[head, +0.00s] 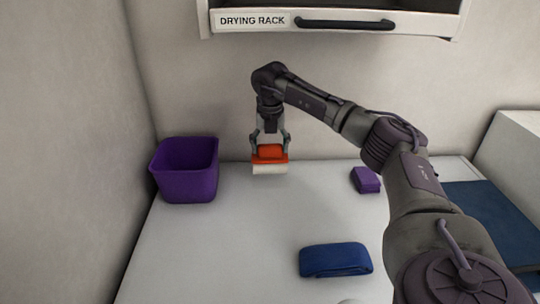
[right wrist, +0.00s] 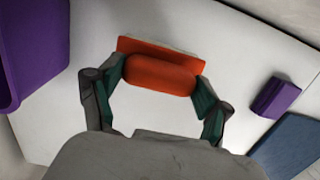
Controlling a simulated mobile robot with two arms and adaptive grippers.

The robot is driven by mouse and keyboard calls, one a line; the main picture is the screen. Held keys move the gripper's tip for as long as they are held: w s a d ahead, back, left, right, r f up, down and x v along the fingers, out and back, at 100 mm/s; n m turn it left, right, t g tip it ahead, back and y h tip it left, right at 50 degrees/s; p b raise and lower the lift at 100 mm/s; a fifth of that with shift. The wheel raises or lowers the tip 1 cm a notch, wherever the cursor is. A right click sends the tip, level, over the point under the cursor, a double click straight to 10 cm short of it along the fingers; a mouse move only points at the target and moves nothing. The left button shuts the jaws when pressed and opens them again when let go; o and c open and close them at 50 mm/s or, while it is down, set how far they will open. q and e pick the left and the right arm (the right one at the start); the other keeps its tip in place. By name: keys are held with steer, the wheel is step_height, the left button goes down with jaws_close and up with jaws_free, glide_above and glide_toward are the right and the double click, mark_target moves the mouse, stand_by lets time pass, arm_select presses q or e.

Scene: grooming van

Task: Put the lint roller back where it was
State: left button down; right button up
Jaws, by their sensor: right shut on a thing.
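My right gripper (head: 270,147) is shut on an orange block with a rounded grip and a pale underside (head: 270,168). It looks like a brush, and I cannot tell whether it is the lint roller. In the right wrist view, the fingers of my right gripper (right wrist: 160,98) close on the ends of the orange grip (right wrist: 158,72). The block is level near the back edge of the white table, to the right of the purple bin. I cannot tell whether it touches the table. My left gripper is not in view.
The purple bin (head: 186,172) stands at the table's back left. A small purple block (head: 365,180) and a folded blue cloth (head: 335,260) lie on the white table (head: 220,250). A blue mat (head: 485,215) is at right. The drying rack (head: 340,22) hangs above.

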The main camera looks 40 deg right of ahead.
mark_target(270, 157)
step_height(270, 157, down, 3)
steer(key=shift+f+p, duration=0.2)
steer(key=shift+p, duration=0.25)
steer(key=shift+f, duration=0.3)
steer(key=shift+f, duration=0.1)
steer(key=o, duration=1)
steer(key=shift+c, duration=0.2)
step_height(270, 157, up, 12)
steer(key=s+a+b, duration=0.1)
steer(key=b, duration=0.1)
steer(key=shift+s, duration=0.15)
